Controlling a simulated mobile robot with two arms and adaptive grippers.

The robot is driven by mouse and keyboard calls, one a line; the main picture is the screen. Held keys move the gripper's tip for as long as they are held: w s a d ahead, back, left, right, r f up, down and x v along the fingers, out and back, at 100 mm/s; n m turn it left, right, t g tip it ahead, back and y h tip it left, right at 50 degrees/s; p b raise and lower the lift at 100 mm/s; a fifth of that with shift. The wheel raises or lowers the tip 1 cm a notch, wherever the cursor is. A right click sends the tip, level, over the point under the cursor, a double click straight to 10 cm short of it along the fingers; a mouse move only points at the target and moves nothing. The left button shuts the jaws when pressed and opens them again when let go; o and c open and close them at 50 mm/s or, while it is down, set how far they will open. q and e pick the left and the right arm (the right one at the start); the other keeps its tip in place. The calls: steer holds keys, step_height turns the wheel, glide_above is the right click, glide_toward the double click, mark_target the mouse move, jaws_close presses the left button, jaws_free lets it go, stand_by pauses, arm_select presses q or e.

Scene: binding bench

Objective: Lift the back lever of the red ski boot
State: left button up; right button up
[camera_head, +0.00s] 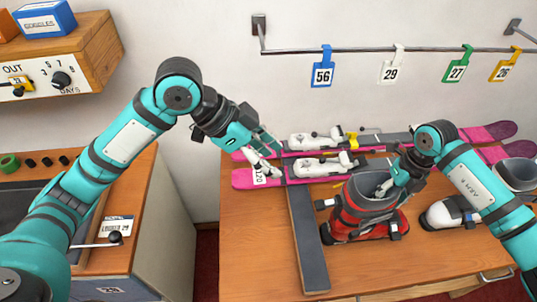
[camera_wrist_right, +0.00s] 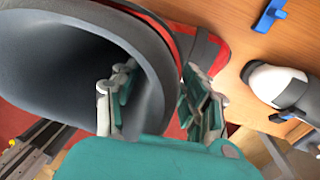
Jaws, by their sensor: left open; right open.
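The red ski boot (camera_head: 372,224), with its dark grey cuff, stands upright on the wooden bench. A dark-ended piece (camera_head: 324,203) juts from its left side; I cannot tell whether this is the back lever. My right gripper (camera_head: 389,187) is at the top of the cuff. In the right wrist view my right gripper (camera_wrist_right: 158,100) is open, with one finger inside the hollow grey cuff (camera_wrist_right: 60,55) and one outside, astride the cuff wall. I cannot tell whether either finger touches it. My left gripper (camera_head: 268,153) is open and empty near the pink skis, left of the boot.
Pink skis (camera_head: 243,180) with white bindings lie along the back of the bench (camera_head: 255,255). A dark grey strip (camera_head: 307,245) lies left of the boot. A white boot (camera_head: 441,215) stands to the right. Numbered tags (camera_head: 322,73) hang from a rail above.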

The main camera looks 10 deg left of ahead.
step_height(320, 180, up, 12)
steer(key=d, duration=0.1)
steer(key=shift+w+d, duration=0.2)
steer(key=shift+w, duration=0.05)
steer(key=shift+f, duration=0.1)
